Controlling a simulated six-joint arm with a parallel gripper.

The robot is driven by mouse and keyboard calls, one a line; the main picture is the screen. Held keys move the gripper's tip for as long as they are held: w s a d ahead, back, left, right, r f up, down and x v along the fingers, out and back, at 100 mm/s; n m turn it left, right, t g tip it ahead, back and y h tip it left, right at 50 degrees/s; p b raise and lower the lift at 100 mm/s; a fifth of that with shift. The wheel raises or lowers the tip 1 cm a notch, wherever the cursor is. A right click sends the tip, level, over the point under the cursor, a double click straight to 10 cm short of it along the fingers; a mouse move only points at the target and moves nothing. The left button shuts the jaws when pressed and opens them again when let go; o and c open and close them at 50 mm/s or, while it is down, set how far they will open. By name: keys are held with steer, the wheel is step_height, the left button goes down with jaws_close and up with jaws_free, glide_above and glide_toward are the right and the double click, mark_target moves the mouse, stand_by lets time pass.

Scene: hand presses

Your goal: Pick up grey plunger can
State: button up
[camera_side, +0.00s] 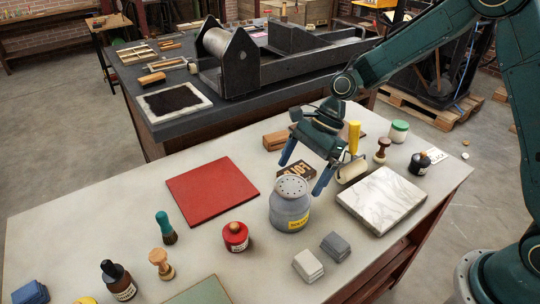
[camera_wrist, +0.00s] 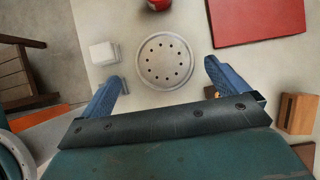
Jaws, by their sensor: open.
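The grey plunger can (camera_side: 290,208) stands upright on the pale table, with a perforated round top and a yellow label on its front. In the wrist view its round holed top (camera_wrist: 165,61) lies between and just beyond the two blue fingertips. My gripper (camera_side: 304,176) is open and empty, its fingers pointing down above and around the can's far side; it also shows in the wrist view (camera_wrist: 166,73). One finger hangs near the can's upper right in the side view. I cannot tell whether it touches the can.
A red slab (camera_side: 212,190) lies left of the can and a marble slab (camera_side: 381,200) right. Grey blocks (camera_side: 335,246) and a red jar (camera_side: 235,237) stand close by. A roller (camera_side: 351,170), yellow tube (camera_side: 353,137) and dark type block (camera_side: 297,170) sit near my gripper.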

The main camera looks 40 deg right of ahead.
mark_target(290, 186)
steer(key=shift+a+f, duration=0.1)
steer(key=shift+f, duration=0.05)
steer(key=shift+w+x, duration=0.15)
steer(key=shift+x, duration=1.1)
steer(key=shift+w+x, duration=0.15)
steer(key=shift+x, duration=1.15)
steer(key=c, duration=2)
steer(key=shift+w, duration=0.1)
steer(key=shift+c, duration=0.7)
steer(key=shift+r, duration=5.1)
